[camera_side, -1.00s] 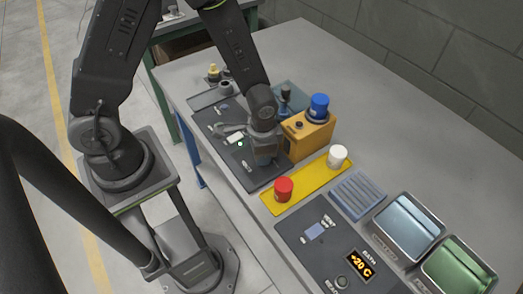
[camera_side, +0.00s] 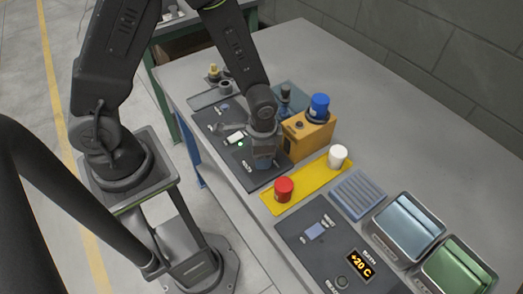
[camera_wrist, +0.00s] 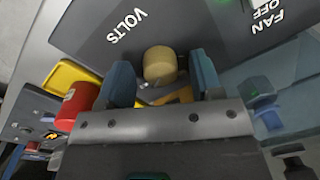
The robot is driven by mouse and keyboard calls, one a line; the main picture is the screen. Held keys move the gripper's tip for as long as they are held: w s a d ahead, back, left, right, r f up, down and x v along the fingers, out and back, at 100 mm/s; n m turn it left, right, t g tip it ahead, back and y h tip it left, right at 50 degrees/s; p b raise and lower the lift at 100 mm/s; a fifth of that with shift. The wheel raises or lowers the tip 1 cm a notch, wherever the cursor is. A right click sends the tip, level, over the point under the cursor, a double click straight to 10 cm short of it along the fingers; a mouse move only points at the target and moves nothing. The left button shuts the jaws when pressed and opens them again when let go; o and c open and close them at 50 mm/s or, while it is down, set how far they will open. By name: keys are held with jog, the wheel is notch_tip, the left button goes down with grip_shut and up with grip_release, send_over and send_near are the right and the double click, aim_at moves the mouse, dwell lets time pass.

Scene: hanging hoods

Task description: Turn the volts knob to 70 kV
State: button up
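The volts knob, a tan round knob (camera_wrist: 160,65), stands beside the VOLTS lettering (camera_wrist: 127,27) on a dark grey panel (camera_wrist: 205,38) in the wrist view. My gripper (camera_wrist: 163,72) is open, with one blue-grey finger on each side of the knob. Gaps show between knob and fingers, so I see no grip; how deep the fingers reach is unclear. In the side view my gripper (camera_side: 263,161) points down over the dark panel (camera_side: 245,170) and hides the knob. No kV reading is legible.
An orange box with a blue-capped jar (camera_side: 319,104) stands close to the right of my gripper. A yellow strip (camera_side: 307,186) holds a red-capped jar (camera_side: 284,188) and a white one (camera_side: 338,155). A white FAN switch (camera_side: 236,138) lies left of the gripper.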

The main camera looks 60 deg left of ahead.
jog(key=shift+r, duration=0.1)
notch_tip(320, 180, up, 14)
jog(key=shift+s+d, duration=0.2)
jog(key=shift+d, duration=0.15)
dwell(0.4)
jog(key=s+a+r+n+t, duration=0.2)
jog(key=s+r, duration=0.2)
jog(key=r, duration=0.3)
jog(key=s+a+r+n+t, duration=0.3)
jog(key=s+r, duration=0.2)
jog(key=r, duration=0.2)
jog(key=shift+s+h, duration=0.25)
jog(key=shift+h, duration=0.05)
jog(key=shift+a, duration=0.1)
dwell(1.0)
